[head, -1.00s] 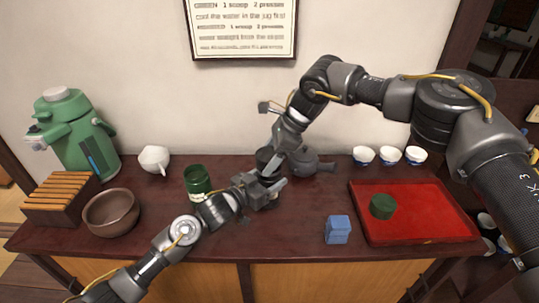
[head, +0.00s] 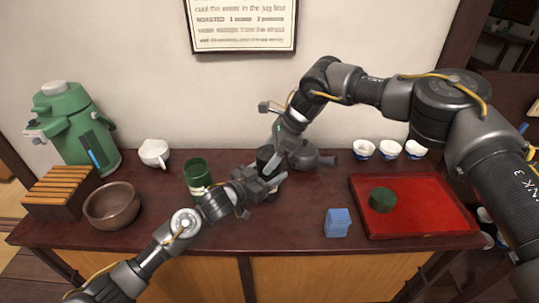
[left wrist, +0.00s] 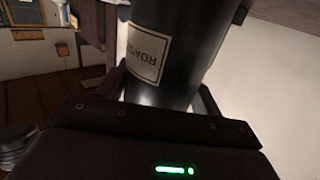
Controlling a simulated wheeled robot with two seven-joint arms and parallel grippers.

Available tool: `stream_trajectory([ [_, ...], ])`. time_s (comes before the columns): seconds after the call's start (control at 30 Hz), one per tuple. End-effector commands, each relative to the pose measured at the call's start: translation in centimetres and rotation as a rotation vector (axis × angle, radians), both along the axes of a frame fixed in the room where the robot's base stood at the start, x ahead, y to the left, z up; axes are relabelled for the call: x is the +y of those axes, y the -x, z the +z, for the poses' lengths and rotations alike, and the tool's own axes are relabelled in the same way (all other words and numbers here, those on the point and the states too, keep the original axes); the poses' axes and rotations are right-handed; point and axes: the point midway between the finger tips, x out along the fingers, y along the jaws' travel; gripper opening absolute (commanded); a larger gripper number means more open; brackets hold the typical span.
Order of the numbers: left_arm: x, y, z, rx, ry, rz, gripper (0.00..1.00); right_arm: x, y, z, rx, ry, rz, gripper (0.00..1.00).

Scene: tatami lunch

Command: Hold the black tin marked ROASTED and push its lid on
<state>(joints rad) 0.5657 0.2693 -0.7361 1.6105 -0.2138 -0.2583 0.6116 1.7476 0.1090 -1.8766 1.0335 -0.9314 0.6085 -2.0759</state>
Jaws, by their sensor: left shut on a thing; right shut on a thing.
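The black tin (head: 265,155) stands near the back middle of the table in the head view, partly hidden by my grippers. In the left wrist view, the tin (left wrist: 185,40) shows a pale label reading ROASTED, upside down in the picture. My left gripper (head: 268,186) is shut around the tin, with a finger on each side of it. My right gripper (head: 275,168) comes down from the upper right and is shut at the tin's upper part. The black lid in it is mostly hidden; I cannot tell how it sits on the tin.
A green tin (head: 198,172) stands to the left, near a brown bowl (head: 112,207). A dark teapot (head: 312,157) is close behind my right gripper. A blue block (head: 337,224) and a red tray (head: 425,218) with a green lid (head: 382,200) are at right.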

Motion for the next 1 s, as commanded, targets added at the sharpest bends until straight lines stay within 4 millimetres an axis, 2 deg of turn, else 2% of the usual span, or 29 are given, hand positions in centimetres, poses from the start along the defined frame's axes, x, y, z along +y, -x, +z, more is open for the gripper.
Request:
stream_trajectory([
  [0.93, 0.0, 0.0, 0.0, 0.000, 0.000, 0.000, 0.25, 0.0, 0.0, -1.4, 0.000, 0.000, 0.000, 0.45],
  [0.97, 0.0, 0.0, 0.0, 0.000, 0.000, 0.000, 0.25, 0.0, 0.0, -1.4, 0.000, 0.000, 0.000, 0.73],
  [1.0, 0.0, 0.0, 0.0, 0.000, 0.000, 0.000, 0.25, 0.0, 0.0, -1.4, 0.000, 0.000, 0.000, 0.78],
])
